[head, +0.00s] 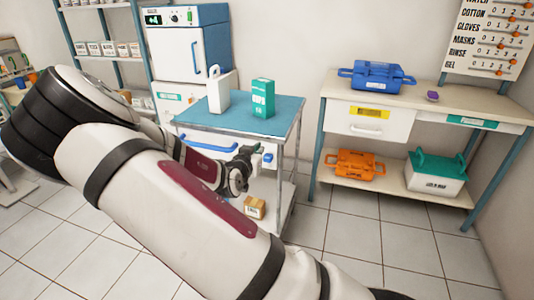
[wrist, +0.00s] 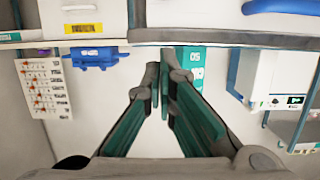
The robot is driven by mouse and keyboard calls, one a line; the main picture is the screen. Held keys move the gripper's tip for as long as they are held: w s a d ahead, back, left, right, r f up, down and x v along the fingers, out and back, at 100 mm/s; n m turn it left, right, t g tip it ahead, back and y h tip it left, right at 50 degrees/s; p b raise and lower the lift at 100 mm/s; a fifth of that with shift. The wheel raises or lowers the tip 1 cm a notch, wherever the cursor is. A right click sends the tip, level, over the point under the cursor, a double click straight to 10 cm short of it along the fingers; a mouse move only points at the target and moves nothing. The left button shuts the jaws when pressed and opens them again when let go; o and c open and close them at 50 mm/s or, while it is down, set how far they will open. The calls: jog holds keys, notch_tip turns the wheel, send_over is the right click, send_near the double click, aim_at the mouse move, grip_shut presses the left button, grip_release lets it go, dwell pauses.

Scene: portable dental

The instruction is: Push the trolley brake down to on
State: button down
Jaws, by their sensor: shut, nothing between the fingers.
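The trolley has a teal top (head: 205,117), white drawers and a grey metal frame, and stands mid-picture in the head view. A blue drawer handle (head: 208,143) and a small blue piece (head: 268,158) show on its front. I cannot tell whether that small piece is the brake; no part is clearly the brake. My gripper (head: 250,153) is in front of the trolley's right front side, below its top, and hides part of it. In the wrist view, my gripper (wrist: 161,78) has its fingertips together, with nothing between them.
On the trolley are a white jug (head: 219,90) and a green box (head: 263,97). A cardboard box (head: 255,207) sits low at the trolley. A desk with a blue case (head: 377,77) stands to the right. Free tiled floor (head: 340,235) lies in front.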

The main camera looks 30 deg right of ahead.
jog(key=b, duration=0.2)
send_over(268, 162)
notch_tip(268, 162, down, 3)
jog(key=shift+s+a+r, duration=0.15)
notch_tip(268, 162, down, 3)
jog(key=shift+a+r+b, duration=0.15)
jog(key=shift+r+b, duration=0.05)
jog(key=shift+b, duration=0.25)
jog(key=shift+s+f, duration=0.1)
jog(key=shift+f, duration=0.5)
notch_tip(268, 162, down, 5)
jog(key=b, duration=0.3)
jog(key=shift+r, duration=0.1)
jog(key=shift+r, duration=0.1)
